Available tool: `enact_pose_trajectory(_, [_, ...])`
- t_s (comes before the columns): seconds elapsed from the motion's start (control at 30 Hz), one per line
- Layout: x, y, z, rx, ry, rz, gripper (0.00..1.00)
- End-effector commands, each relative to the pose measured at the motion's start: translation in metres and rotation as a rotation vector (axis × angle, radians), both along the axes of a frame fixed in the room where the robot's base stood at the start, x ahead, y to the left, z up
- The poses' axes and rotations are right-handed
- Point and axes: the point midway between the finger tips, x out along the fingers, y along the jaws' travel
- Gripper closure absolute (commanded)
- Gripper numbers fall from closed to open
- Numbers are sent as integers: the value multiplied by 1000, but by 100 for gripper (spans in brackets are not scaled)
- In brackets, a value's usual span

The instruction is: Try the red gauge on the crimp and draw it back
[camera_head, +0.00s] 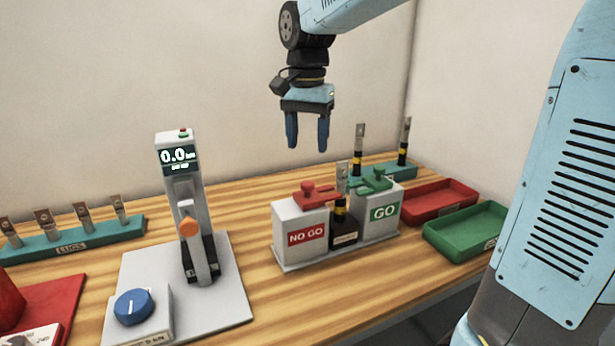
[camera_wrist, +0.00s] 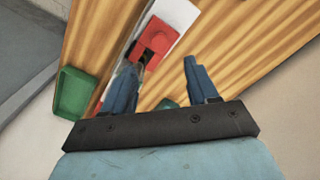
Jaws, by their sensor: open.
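The red gauge (camera_head: 314,193) lies on top of the white NO GO block (camera_head: 301,236) on the bench. It also shows in the wrist view (camera_wrist: 158,38), beyond my left finger. A crimped lug (camera_head: 341,176) stands upright in a dark holder (camera_head: 343,231) between the NO GO and GO blocks. The green gauge (camera_head: 373,182) rests on the GO block (camera_head: 385,211). My gripper (camera_head: 308,148) is open and empty, pointing down in the air above and behind the blocks. In the wrist view the lug is mostly hidden by my finger.
A teal rack (camera_head: 383,174) with two upright lugs stands behind the blocks. Red (camera_head: 440,203) and green (camera_head: 468,232) trays lie to the right. A tester with a 0.0 display (camera_head: 178,156) and a teal lug rack (camera_head: 70,241) are at left. Bare bench lies in front of the blocks.

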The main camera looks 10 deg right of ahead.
Motion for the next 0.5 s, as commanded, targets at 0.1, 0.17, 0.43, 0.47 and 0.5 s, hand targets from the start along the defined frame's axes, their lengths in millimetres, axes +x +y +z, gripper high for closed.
enact_pose_trajectory(0.1, [-1,-1,-22,-2,3,-1,41])
enact_pose_trajectory(0.17, [-1,-1,-33,-2,3,-1,41])
enact_pose_trajectory(0.43, [0,0,-75,-1,3,0,41])
enact_pose_trajectory(0.47, [0,0,-78,-1,2,-1,41])
enact_pose_trajectory(0.5, [0,0,-82,-1,2,-1,41])
